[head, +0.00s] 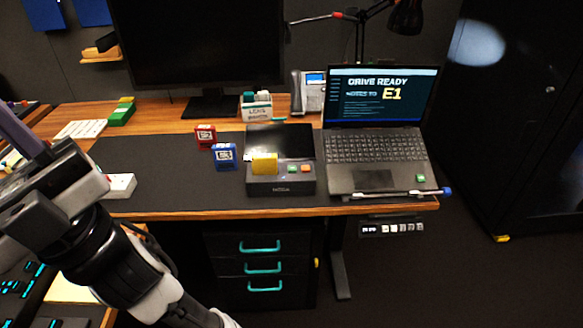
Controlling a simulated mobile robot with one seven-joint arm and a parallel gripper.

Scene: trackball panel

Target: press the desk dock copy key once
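A dark desk dock (258,187) sits near the front edge of the desk mat, left of the laptop. Its raised black screen (280,142) stands at its back. A green key (292,169) and an orange key (306,168) show on its top at the right. Their labels are too small to read, so I cannot tell which is the copy key. A yellow block (264,163) stands at the dock's left part. My arm reaches up the left side of the view, and my gripper (22,140) is at the far left, well apart from the dock. Its fingertips are not clear.
A laptop (375,150) showing "DRIVE READY" and "E1" stands at the right. A red block (205,135) and a blue block (224,156) are left of the dock. A monitor (205,45) stands behind. The dark mat (165,165) has free room at the left.

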